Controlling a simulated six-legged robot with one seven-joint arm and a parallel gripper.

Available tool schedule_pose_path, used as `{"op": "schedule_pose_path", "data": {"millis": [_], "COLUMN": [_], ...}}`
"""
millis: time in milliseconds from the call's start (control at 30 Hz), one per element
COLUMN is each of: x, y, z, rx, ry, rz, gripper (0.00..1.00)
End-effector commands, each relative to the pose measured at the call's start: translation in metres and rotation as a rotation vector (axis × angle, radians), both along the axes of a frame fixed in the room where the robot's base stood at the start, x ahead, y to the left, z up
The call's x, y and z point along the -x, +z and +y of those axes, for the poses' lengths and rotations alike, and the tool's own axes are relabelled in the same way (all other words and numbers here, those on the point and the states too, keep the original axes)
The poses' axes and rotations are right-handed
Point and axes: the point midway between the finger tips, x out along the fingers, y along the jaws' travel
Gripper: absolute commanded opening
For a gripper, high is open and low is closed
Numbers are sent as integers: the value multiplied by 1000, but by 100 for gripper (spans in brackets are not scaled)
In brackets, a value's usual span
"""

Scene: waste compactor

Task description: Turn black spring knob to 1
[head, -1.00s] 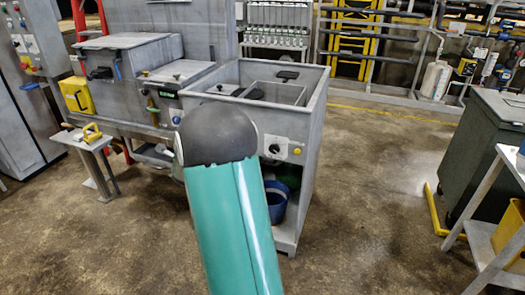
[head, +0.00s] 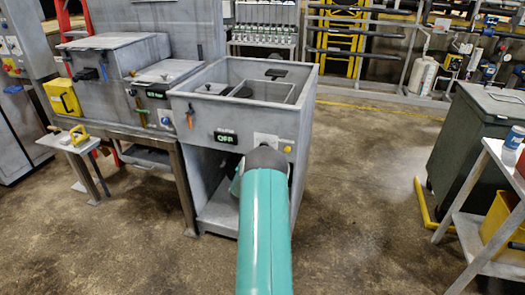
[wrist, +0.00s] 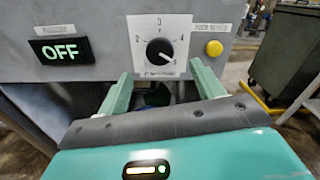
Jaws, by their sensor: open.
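The black knob (wrist: 160,52) sits on a white dial plate (wrist: 178,24) with numbers, of which 2, 3 and 4 read clearly. A white mark on the knob seems to point to the lower right; the lowest numbers are hard to read. My gripper (wrist: 161,70) is open and empty. In the wrist view its two green fingers stand below and either side of the knob, apart from it. In the head view my arm hides the knob and gripper; only the top of the dial plate (head: 265,140) shows.
A display reading OFF (wrist: 61,50) is left of the dial, and a yellow button (wrist: 214,48) is right of it. Both are on the grey open-topped cabinet (head: 305,105). A dark green bin (head: 470,150) stands right, with clear floor between.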

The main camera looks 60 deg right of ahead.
Motion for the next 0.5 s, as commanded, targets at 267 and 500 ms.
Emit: {"op": "schedule_pose_path", "data": {"millis": [267,500], "x": [-8,-13], "y": [0,0], "z": [-49,-75], "rx": [1,0], "ry": [0,1], "rz": [0,1], "gripper": [67,67]}}
